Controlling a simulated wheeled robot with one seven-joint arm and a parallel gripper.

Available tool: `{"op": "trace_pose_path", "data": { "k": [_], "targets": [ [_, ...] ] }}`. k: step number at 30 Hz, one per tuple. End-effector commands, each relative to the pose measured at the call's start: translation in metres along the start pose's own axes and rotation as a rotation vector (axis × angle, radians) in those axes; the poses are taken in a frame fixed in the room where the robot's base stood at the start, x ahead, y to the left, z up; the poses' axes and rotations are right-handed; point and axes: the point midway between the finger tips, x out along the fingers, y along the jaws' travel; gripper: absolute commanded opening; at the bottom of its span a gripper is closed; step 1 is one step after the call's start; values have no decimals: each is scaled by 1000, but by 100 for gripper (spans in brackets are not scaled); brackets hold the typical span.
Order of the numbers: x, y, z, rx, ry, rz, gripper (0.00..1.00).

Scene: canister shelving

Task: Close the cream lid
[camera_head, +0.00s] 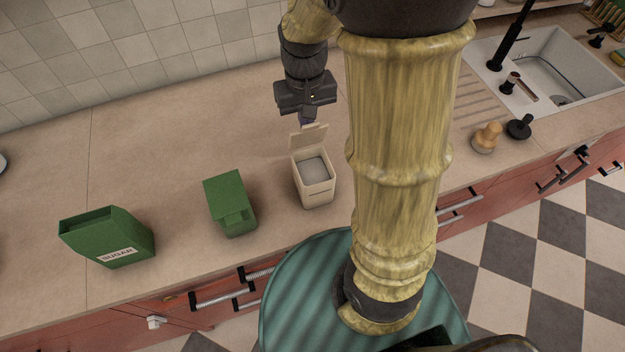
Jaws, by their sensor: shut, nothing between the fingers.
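The cream canister (316,190) stands upright on the counter, in the middle of the camera_head view. Its cream lid (309,141) is open, standing up at the canister's back edge, and a grey surface shows inside. My gripper (307,120) points down just behind and above the lid's top edge. Its fingers are small here and look shut, with nothing held. I cannot tell whether the fingertips touch the lid.
A green canister (231,205) stands left of the cream one, and an open green sugar box (110,240) farther left. A wooden-topped object (487,137) and a black stopper (519,127) are at right near the sink (560,80). Counter behind the canisters is clear.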

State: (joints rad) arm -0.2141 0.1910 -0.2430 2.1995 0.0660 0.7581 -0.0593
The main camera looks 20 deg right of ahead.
Motion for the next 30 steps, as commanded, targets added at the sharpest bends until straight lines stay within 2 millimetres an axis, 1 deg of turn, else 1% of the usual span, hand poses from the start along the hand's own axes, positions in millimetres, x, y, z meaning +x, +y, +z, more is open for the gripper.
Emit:
{"op": "trace_pose_path", "data": {
  "k": [18,26,30],
  "targets": [
    [7,0,29,-1,0,-1,0],
    [7,0,29,-1,0,0,0],
    [1,0,29,-1,0,0,0]
  ]
}}
